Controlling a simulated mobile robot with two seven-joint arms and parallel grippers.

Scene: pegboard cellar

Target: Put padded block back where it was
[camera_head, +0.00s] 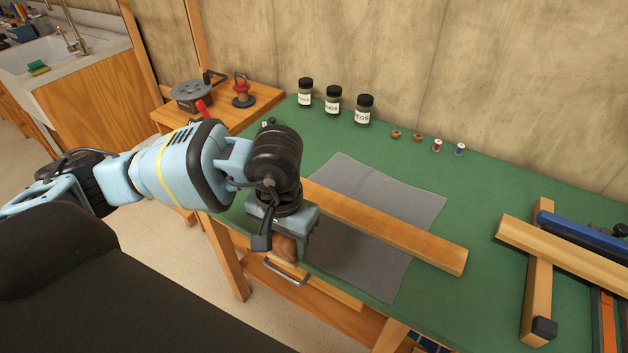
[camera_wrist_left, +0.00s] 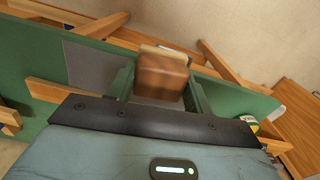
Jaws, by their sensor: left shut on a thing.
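My left gripper (camera_head: 284,243) is shut on the padded block (camera_head: 286,250), at the table's near edge by the left end of a wooden plank. In the head view the gripper hides most of the block. In the left wrist view the block (camera_wrist_left: 162,76) shows as a rounded brown piece with a paler layer at its far side, between the two fingers. The green table (camera_head: 480,200) carries a grey mat (camera_head: 410,200), with the plank (camera_head: 400,232) lying across it. I cannot tell the block's exact height. My right gripper is out of view.
Three dark-lidded jars (camera_head: 333,100) and several small spools stand along the back. A wooden rack (camera_head: 538,290) with long bars fills the right side. A drawer handle (camera_head: 286,272) sits under the near edge. A small wooden stand (camera_head: 250,120) is behind my arm.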

